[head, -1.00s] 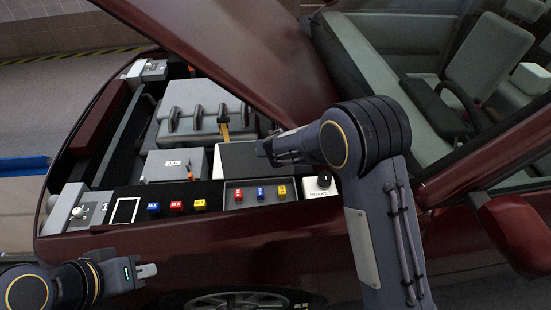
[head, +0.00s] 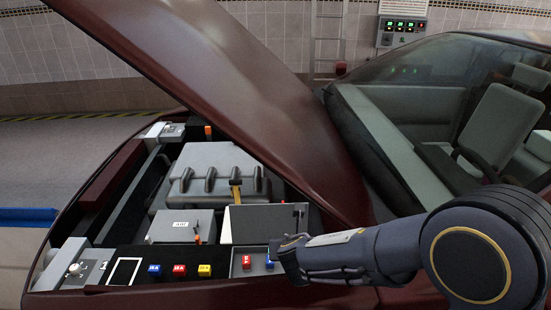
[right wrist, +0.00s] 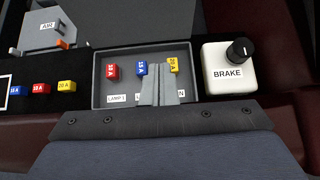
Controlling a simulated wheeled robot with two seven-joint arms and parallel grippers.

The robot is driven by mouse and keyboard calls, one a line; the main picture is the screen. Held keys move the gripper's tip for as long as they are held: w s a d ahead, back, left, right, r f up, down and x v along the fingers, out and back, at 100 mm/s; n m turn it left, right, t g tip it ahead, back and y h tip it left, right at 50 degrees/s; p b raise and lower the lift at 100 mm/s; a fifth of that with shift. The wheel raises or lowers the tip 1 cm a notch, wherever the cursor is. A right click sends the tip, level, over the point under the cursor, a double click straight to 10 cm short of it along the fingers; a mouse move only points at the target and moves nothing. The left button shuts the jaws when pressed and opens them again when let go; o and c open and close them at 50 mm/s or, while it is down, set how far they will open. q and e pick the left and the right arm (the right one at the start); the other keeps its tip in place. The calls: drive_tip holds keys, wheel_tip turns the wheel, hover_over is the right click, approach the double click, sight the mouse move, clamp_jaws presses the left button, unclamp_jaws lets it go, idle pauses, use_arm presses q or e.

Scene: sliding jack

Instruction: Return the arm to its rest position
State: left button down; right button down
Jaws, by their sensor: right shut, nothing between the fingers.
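My right arm comes in from the right in the head view. Its gripper (head: 277,248) is shut and empty, over the right part of the grey fuse tray (head: 235,271). The right wrist view shows the shut fingers (right wrist: 160,70) in front of the tray (right wrist: 100,88), between the blue fuse (right wrist: 142,70) and the yellow fuse (right wrist: 173,64), partly covering both. I cannot tell whether they touch. A red fuse (right wrist: 112,72) sits at the tray's left. The fingers hide part of the tray's labels. My left gripper is out of view.
The car's raised hood (head: 215,90) slopes over the engine bay. A grey panel (head: 262,224) stands behind the tray. Blue, red and yellow fuses (head: 179,270) sit left of it. A white BRAKE box (right wrist: 228,80) with a black knob stands right of the tray.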

drive_tip(key=s+d+r+m+g+h, duration=0.1)
drive_tip(key=s+d+r+m+g, duration=0.1)
drive_tip(key=s+d+m, duration=0.6)
drive_tip(key=s+d+r+m+g, duration=0.1)
drive_tip(key=s+d+r+m, duration=0.15)
drive_tip(key=d+m, duration=0.75)
drive_tip(key=s+a+m+y, duration=0.1)
drive_tip(key=s+m+y, duration=0.1)
drive_tip(key=s+m, duration=0.6)
drive_tip(key=s+a+r+m+g+y, duration=0.1)
drive_tip(key=s+a+m+y, duration=0.1)
drive_tip(key=s+m, duration=0.7)
drive_tip(key=m, duration=0.2)
drive_tip(key=shift+s+a+r+m+y, duration=0.2)
drive_tip(key=shift+s+m+y, duration=0.1)
drive_tip(key=shift+y, duration=0.1)
